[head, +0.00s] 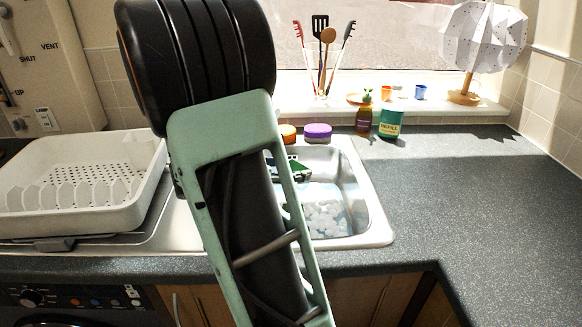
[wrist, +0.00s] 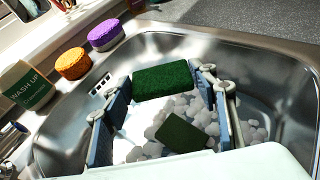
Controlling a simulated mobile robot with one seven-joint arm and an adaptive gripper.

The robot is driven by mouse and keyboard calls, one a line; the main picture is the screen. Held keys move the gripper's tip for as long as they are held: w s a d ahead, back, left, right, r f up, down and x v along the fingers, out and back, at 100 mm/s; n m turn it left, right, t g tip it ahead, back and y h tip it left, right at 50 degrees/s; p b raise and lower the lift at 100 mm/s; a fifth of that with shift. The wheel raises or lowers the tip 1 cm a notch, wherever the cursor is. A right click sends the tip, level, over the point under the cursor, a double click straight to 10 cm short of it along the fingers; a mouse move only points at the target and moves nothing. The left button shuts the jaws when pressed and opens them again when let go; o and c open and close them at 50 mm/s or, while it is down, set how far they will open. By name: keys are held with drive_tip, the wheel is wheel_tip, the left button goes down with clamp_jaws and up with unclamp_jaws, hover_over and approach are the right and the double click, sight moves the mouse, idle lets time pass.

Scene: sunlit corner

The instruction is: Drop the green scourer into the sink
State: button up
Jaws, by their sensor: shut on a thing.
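The green scourer (wrist: 163,80) is held between the fingertips of my gripper (wrist: 167,84) in the wrist view. My gripper is shut on it, one finger against each end. It is held over the steel sink (head: 358,190), whose inside wall also shows in the wrist view (wrist: 270,72). White foam (wrist: 205,113) lies in the sink bottom. A darker green patch (wrist: 183,132) shows below the scourer, against the foam; I cannot tell whether it is another pad or a reflection. In the head view my arm hides part of the sink.
An orange sponge (wrist: 73,64) and a purple sponge (wrist: 106,35) sit at the sink's back edge, near a green-labelled refill bottle (head: 391,122) and a soap bottle (head: 363,115). A white dish rack (head: 75,185) stands left. The right counter (head: 450,180) is clear.

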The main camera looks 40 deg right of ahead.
wheel_tip(320, 180, down, 4)
drive_tip(key=b, duration=0.3)
drive_tip(key=shift+f, duration=0.2)
drive_tip(key=o, duration=0.9)
drive_tip(key=shift+a+r, duration=0.1)
drive_tip(key=v, duration=1.1)
drive_tip(key=shift+a+r, duration=0.2)
drive_tip(key=shift+a, duration=0.15)
